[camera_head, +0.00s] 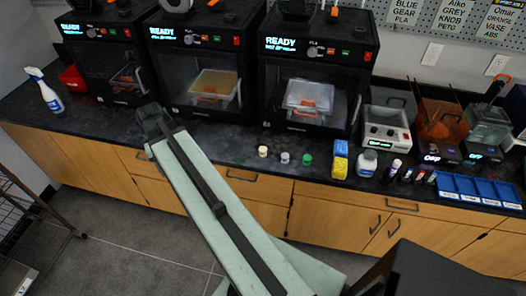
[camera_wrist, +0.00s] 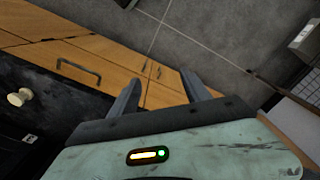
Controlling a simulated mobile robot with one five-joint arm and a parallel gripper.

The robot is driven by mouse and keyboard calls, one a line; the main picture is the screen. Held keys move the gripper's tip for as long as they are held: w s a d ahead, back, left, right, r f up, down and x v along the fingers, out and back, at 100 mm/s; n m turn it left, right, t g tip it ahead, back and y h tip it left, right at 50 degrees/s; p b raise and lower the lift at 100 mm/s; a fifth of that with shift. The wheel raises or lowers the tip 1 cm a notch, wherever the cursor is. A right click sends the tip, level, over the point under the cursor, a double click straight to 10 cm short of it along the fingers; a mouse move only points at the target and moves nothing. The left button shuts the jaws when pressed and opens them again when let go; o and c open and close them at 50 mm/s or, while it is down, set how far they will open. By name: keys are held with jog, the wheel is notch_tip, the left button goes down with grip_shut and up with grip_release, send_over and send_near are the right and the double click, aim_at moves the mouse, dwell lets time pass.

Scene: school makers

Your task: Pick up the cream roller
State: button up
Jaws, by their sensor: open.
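The cream roller (camera_head: 263,151) is a small, pale, short cylinder on the black counter, in front of the gap between the middle and right printers. In the wrist view a cream knob-like piece (camera_wrist: 20,97) at the left edge appears to be the same roller. My gripper (camera_wrist: 162,88) is open and empty, its two dark fingers apart over the wooden cabinet fronts and floor. In the head view the end of my arm (camera_head: 152,122) is well to the left of the roller, near the counter's front edge. The fingertips are hard to make out there.
A grey roller (camera_head: 285,158) and a green one (camera_head: 307,160) stand just right of the cream one. Three black printers back the counter (camera_head: 225,142). A yellow-and-blue block (camera_head: 340,160) and a white bottle (camera_head: 367,164) stand farther right. The floor (camera_head: 120,225) in front is mostly clear.

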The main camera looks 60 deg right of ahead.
jog(key=s+d+r+m, duration=0.1)
jog(key=s+d+m, duration=0.25)
jog(key=d, duration=0.45)
jog(key=s+d+m, duration=0.2)
jog(key=s+d, duration=0.2)
jog(key=d, duration=0.4)
jog(key=r+m+p, duration=0.1)
jog(key=m+p, duration=0.1)
jog(key=m, duration=0.3)
send_over(263, 149)
notch_tip(263, 149, down, 8)
jog(key=b, duration=0.8)
jog(key=shift+b, duration=0.3)
jog(key=shift+r, duration=0.1)
jog(key=shift+c, duration=0.4)
grip_shut()
jog(key=shift+r, duration=0.1)
